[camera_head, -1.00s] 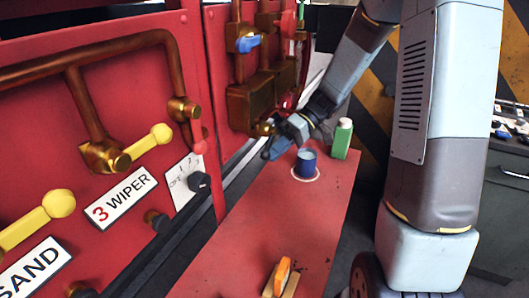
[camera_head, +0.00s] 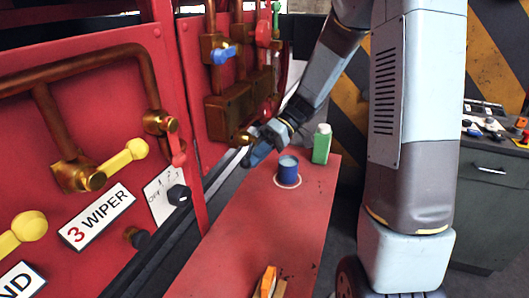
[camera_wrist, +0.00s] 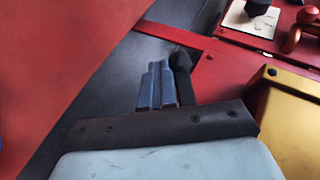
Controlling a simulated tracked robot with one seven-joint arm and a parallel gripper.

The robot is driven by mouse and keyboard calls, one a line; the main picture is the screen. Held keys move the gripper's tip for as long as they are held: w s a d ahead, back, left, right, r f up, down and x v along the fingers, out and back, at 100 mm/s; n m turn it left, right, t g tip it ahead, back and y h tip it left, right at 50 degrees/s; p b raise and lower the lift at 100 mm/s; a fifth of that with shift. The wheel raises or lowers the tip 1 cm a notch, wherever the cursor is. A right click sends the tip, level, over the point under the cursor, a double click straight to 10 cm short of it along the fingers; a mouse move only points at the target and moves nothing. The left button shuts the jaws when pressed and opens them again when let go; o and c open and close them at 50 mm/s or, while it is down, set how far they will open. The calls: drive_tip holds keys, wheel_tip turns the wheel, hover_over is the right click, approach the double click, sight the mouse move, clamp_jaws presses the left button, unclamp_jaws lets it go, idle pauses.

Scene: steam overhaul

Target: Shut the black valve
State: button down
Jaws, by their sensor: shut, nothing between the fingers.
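My gripper (camera_head: 254,160) hangs at the far end of the red panel, beside a brass fitting (camera_head: 243,138). Its two blue fingers are together and empty in the wrist view (camera_wrist: 157,85). A black round-ended handle (camera_wrist: 181,62) with a dark stem stands just right of the fingers in the wrist view. I cannot tell whether they touch. It looks like the black valve's handle; in the head view I cannot make it out near my gripper.
A red bench (camera_head: 255,235) carries a blue cup (camera_head: 288,172), a green-white bottle (camera_head: 322,143) and an orange item (camera_head: 268,281). Yellow (camera_head: 125,155), red (camera_head: 175,148) and blue (camera_head: 222,55) handles project from the panel. A brass box (camera_wrist: 290,120) is close at right in the wrist view.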

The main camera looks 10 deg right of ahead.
drive_tip(key=s+d+r, duration=0.3)
drive_tip(key=s+r, duration=0.9)
drive_tip(key=s, duration=0.1)
drive_tip(key=shift+s+d, duration=0.2)
drive_tip(key=shift+s, duration=0.1)
idle(0.3)
drive_tip(key=s+d+r+m+t+h, duration=0.3)
drive_tip(key=d+r+m+t+h, duration=0.1)
drive_tip(key=d+m+t+h, duration=0.5)
drive_tip(key=shift+d+t+h, duration=0.6)
drive_tip(key=shift+d+t, duration=0.25)
drive_tip(key=shift+t, duration=0.15)
